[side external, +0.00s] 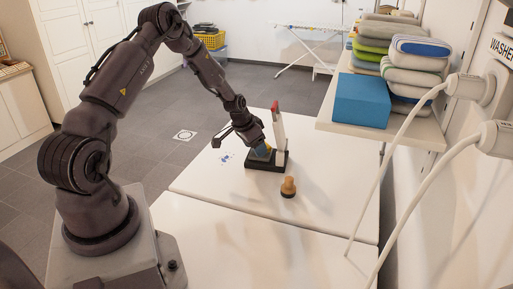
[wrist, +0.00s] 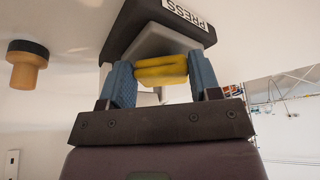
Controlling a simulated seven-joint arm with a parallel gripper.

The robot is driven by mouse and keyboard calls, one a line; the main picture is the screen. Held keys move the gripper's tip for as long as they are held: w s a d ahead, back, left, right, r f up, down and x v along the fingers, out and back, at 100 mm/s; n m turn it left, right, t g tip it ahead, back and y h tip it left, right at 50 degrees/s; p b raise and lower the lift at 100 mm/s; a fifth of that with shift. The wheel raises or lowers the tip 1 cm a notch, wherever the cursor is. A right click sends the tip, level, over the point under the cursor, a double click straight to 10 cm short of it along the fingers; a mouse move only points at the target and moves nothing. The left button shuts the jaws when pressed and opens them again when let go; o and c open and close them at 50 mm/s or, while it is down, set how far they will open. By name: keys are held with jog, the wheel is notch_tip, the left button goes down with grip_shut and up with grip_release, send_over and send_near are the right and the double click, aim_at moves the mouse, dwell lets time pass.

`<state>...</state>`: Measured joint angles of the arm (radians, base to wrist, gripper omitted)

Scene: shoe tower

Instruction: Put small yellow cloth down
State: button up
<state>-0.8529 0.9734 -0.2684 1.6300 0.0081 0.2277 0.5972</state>
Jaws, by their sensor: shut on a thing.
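My gripper (side external: 261,149) is low over the white table, at the black press in the side view. In the wrist view my gripper (wrist: 163,80) has its two blue finger pads on either side of the small yellow cloth (wrist: 162,70), which looks folded, and is shut on it. The cloth is in front of a light grey part of the press (wrist: 185,20), whose dark end bears the label "PRESS". In the side view the press base (side external: 252,166) is dark and flat, with a white upright and a red tip. I cannot tell whether the cloth touches the press.
A wooden stamp-like piece with a dark end (side external: 288,187) stands on the table (side external: 215,185) near the press; it also shows in the wrist view (wrist: 26,68). A shelf (side external: 405,133) at the right holds a blue block (side external: 361,100) and stacked cloths (side external: 415,65). The table's left part is mostly clear.

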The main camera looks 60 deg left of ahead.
notch_tip(320, 180, up, 3)
jog(key=shift+f, duration=0.2)
jog(key=s+d+r+n+y, duration=0.1)
jog(key=s+d+r, duration=0.3)
jog(key=s+r, duration=0.15)
jog(key=s+d+r+n, duration=0.1)
jog(key=s+d+r, duration=0.3)
jog(key=s, duration=0.3)
jog(key=w+d+r+m+h, duration=0.1)
jog(key=w+d+m, duration=0.15)
jog(key=d, duration=0.75)
jog(key=w+d+r+m+h, duration=0.1)
jog(key=w+d, duration=0.3)
jog(key=d, duration=0.6)
jog(key=a+f+n+g+y, duration=0.1)
jog(key=a+f+n+y, duration=0.1)
jog(key=a+f+n, duration=0.45)
jog(key=a+f+n+y, duration=0.2)
jog(key=a+f, duration=0.1)
jog(key=a, duration=0.7)
jog(key=shift+s+f, duration=0.15)
jog(key=shift+f, duration=1.7)
jog(key=shift+s+f, duration=0.1)
jog(key=shift+f, duration=1.7)
